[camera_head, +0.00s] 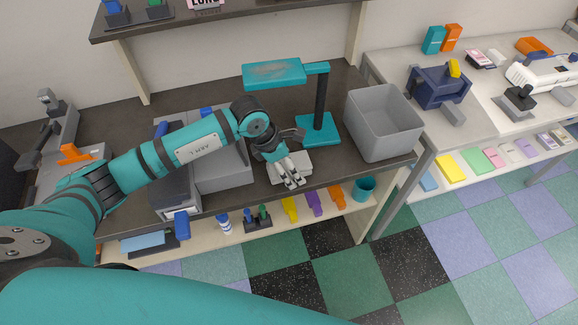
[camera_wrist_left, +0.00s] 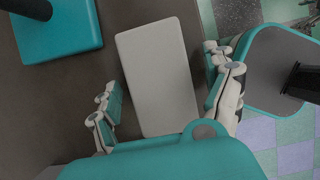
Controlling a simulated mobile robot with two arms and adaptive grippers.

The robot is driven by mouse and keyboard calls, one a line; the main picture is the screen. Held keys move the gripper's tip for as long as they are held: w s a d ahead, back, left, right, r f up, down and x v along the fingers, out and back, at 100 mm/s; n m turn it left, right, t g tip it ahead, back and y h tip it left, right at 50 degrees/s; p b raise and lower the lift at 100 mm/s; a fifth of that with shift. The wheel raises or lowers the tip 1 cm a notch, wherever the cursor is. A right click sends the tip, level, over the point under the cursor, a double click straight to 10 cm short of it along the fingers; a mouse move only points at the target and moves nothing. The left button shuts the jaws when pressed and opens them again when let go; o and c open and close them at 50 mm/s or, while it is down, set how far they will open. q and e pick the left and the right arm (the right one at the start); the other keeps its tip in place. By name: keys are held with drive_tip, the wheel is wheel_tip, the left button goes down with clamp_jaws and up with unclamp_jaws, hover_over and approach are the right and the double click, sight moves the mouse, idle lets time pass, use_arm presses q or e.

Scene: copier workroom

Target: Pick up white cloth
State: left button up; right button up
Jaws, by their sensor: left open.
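The white cloth (camera_head: 296,163) is a flat, pale rectangular block shape lying on the dark tabletop, in front of the teal lamp base. In the left wrist view the cloth (camera_wrist_left: 158,75) fills the middle, lying lengthwise between my fingers. My left gripper (camera_head: 292,181) is over the cloth in the head view and hides part of it. In the left wrist view my left gripper (camera_wrist_left: 165,100) is open, with one finger on each side of the cloth. I cannot tell how high the fingers are above the table. My right gripper is not in view.
The teal lamp (camera_head: 319,128) stands just behind the cloth. A grey bin (camera_head: 384,122) stands to the right. A grey machine (camera_head: 220,167) is close on the left. The table's front edge is near, with a lower shelf (camera_head: 270,226) holding small items below.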

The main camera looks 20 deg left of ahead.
use_arm(q)
drive_tip(key=shift+c, duration=0.4)
drive_tip(key=c, duration=1.1)
drive_tip(key=shift+r+p, duration=0.2)
drive_tip(key=shift+p, duration=0.15)
drive_tip(key=shift+r, duration=0.2)
drive_tip(key=r, duration=0.2)
drive_tip(key=r+b, duration=0.1)
drive_tip(key=shift+s+d, duration=0.3)
drive_tip(key=s+d, duration=0.3)
drive_tip(key=s+d+r+b, duration=0.1)
drive_tip(key=s+d, duration=0.3)
drive_tip(key=s+d+b, duration=0.1)
drive_tip(key=s+d, duration=0.2)
drive_tip(key=s, duration=0.1)
drive_tip(key=shift+d+r, duration=0.25)
drive_tip(key=shift+r, duration=0.05)
